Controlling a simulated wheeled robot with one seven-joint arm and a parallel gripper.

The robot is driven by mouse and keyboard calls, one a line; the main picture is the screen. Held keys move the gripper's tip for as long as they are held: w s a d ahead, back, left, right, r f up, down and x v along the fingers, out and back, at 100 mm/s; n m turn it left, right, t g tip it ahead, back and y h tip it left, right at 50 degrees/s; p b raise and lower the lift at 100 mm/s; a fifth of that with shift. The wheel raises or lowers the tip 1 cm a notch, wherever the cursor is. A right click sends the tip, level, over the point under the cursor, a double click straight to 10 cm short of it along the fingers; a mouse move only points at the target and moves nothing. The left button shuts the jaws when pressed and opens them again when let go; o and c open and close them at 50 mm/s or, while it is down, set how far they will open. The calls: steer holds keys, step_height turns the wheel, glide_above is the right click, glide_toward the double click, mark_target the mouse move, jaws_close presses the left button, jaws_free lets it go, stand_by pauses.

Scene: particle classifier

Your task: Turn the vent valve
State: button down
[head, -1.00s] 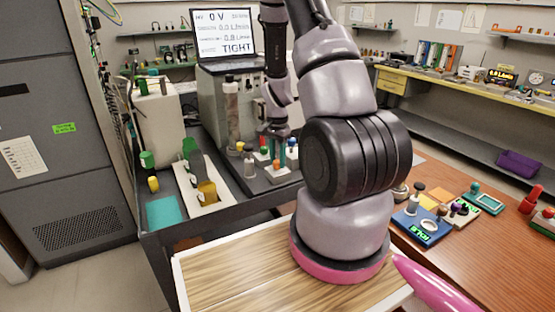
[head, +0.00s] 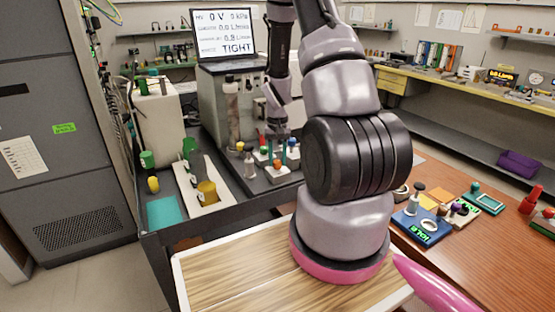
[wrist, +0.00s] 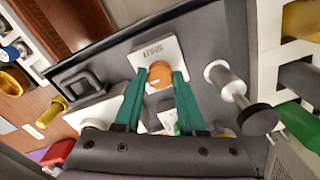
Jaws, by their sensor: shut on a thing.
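The valve I take as the vent valve is an orange knob (wrist: 159,75) on a white plate (wrist: 160,49) marked "SHUT", which reads upside down in the wrist view. In the head view the knob (head: 277,164) sits on the dark cart top, below my gripper (head: 278,148). In the wrist view my gripper (wrist: 161,86) has its two green fingers on either side of the orange knob, shut on it. The lower part of the knob is hidden between the fingers.
A grey post with a dark cap (wrist: 250,110) stands close to the right of the fingers in the wrist view. A screen (head: 224,34) behind reads "TIGHT". Several small coloured knobs stand around the plate.

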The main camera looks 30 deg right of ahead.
mark_target(277, 161)
steer(key=shift+w, duration=0.1)
stand_by(0.4)
steer(key=c, duration=0.5)
jaws_free()
steer(key=shift+r, duration=0.1)
step_height(277, 161, up, 11)
